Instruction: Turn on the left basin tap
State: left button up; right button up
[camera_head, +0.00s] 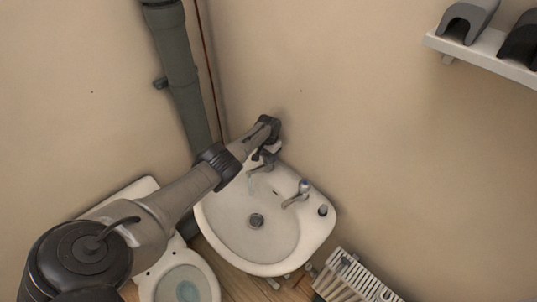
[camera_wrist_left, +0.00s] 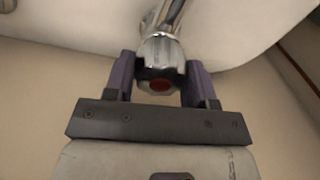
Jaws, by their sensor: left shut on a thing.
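The white basin (camera_head: 236,238) is fixed at the corner of the walls, with two taps on its back rim. The left basin tap (camera_head: 257,168) is mostly hidden behind my left gripper (camera_head: 266,152) in the head view. In the left wrist view the tap's chrome ribbed knob with a red centre (camera_wrist_left: 159,70) sits between the two fingers of my left gripper (camera_wrist_left: 160,84). The fingers are shut on the knob from both sides. The right tap (camera_head: 298,193) stands free with its spout over the bowl. My right gripper is not in view.
A white toilet (camera_head: 150,277) stands left of the basin, below my left arm. A dark green pipe (camera_head: 180,75) runs down the wall corner. A white radiator (camera_head: 352,279) is at the lower right. A shelf (camera_head: 480,49) with grey objects is at the upper right.

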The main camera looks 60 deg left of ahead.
pick_arm(q)
jog(key=shift+r+n, duration=0.15)
jog(key=shift+n, duration=0.85)
jog(key=o, duration=0.9)
